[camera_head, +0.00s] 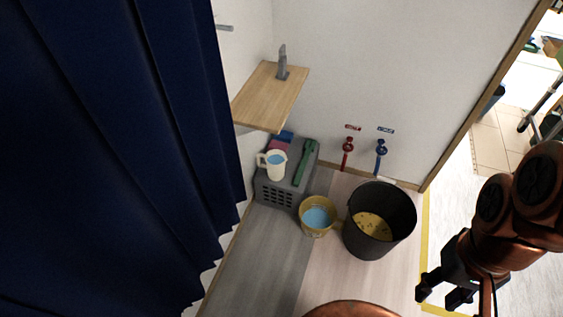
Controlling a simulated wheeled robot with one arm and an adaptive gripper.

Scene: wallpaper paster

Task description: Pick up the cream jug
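The cream jug (276,172) stands upright on a grey crate (274,195) near the wall corner, with its handle to the left. Something blue shows inside it. My gripper (446,299) is at the lower right, well apart from the jug, in front of the yellow floor line. Its two dark fingers are spread apart with nothing visible between them.
A green tool (305,162) lies on the crate beside the jug. A wooden shelf (271,97) juts out above. A yellow bucket (318,217) and a black bucket (391,245) stand on the floor to the right. A dark blue curtain (110,150) fills the left.

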